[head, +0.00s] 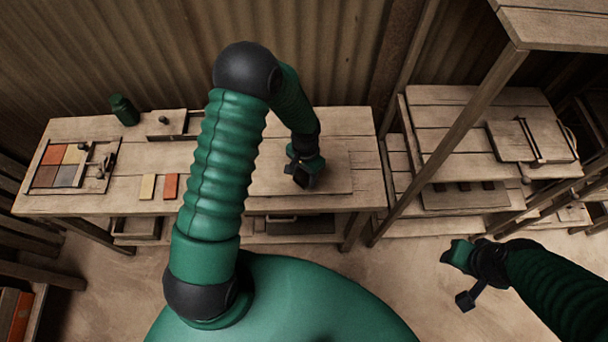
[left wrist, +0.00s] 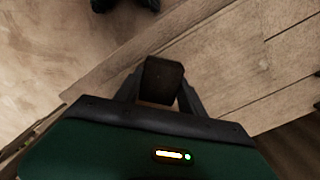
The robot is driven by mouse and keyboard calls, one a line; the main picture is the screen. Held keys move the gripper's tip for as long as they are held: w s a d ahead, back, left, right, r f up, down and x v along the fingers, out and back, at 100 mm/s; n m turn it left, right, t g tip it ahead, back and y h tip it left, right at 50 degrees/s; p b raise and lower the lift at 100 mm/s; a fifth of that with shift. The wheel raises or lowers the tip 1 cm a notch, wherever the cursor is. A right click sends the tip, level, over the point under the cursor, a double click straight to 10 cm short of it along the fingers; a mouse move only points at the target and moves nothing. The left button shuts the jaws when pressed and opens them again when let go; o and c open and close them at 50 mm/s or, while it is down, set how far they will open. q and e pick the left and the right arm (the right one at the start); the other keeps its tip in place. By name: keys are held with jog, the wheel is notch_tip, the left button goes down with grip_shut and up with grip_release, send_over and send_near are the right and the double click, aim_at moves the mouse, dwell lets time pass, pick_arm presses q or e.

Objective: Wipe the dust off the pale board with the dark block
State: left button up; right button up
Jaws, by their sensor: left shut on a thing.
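The pale board (head: 335,178) lies flat on the right half of the workbench. My left gripper (head: 304,171) is over it, pointing down, shut on the dark block (left wrist: 162,80). In the left wrist view the block sits between the two fingers (left wrist: 160,98). The block is low over the board; I cannot tell whether it touches. My left arm hides part of the board's left side. I cannot make out dust on the board. My right gripper (head: 466,296) hangs over the floor at the right, away from the bench, and its jaw opening is unclear.
A tray of coloured tiles (head: 45,187) stands at the bench's left end. Two loose tiles (head: 170,187), a green jar (head: 123,109) and a wooden box (head: 166,133) are near it. A wooden shelf (head: 470,117) stands right of the bench.

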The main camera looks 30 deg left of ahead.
aim_at(307, 175)
pick_arm(q)
jog(key=shift+r+p, duration=0.3)
jog(key=shift+r, duration=0.4)
jog(key=shift+s+d+r+p, duration=0.1)
jog(key=shift+d+r+p, duration=0.15)
jog(key=shift+r+p, duration=0.3)
jog(key=shift+d+r+p, duration=0.2)
jog(key=shift+r+p, duration=0.1)
jog(key=shift+r, duration=0.45)
jog(key=shift+a+f, duration=0.15)
jog(key=shift+a, duration=0.2)
jog(key=shift+d, duration=0.2)
